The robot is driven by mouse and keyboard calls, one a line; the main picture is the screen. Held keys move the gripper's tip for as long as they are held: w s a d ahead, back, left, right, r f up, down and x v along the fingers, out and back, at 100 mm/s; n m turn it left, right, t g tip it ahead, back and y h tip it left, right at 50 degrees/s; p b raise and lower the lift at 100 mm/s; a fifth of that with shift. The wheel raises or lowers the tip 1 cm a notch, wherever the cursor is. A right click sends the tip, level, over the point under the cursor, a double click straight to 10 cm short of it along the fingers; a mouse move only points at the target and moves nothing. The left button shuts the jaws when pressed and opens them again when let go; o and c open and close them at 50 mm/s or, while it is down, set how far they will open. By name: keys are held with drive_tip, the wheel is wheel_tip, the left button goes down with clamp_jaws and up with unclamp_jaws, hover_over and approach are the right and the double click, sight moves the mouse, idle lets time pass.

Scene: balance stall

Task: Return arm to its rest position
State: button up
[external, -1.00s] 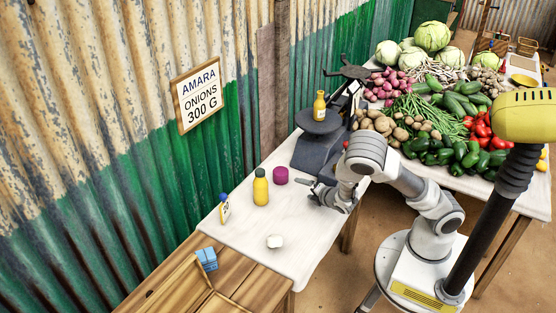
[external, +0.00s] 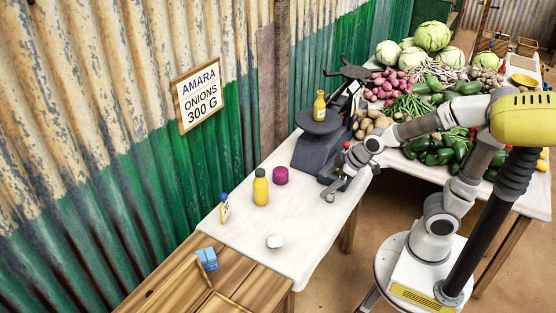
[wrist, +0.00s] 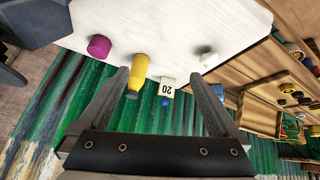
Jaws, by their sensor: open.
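My gripper (external: 333,189) hangs over the right edge of the white table, near the foot of the scale, with its fingers apart and nothing between them. In the wrist view its two fingers (wrist: 165,100) are spread wide. My arm is raised and bent, reaching from my base at the lower right over the vegetable table's near side.
A dark scale (external: 318,152) bears another yellow bottle (external: 319,107). A wooden tray (external: 187,289) lies in front.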

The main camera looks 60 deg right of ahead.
drive_tip(key=s+d+r+m+h, duration=0.1)
drive_tip(key=s+r+m, duration=0.1)
drive_tip(key=s+r, duration=0.3)
drive_tip(key=s+d+r+m, duration=0.1)
drive_tip(key=s+r+m, duration=0.1)
drive_tip(key=s, duration=0.5)
wheel_tip(320, 180, up, 16)
drive_tip(key=s+g+p, duration=0.1)
drive_tip(key=p, duration=1.4)
wheel_tip(320, 180, down, 15)
drive_tip(key=b, duration=1.5)
drive_tip(key=shift+m, duration=0.3)
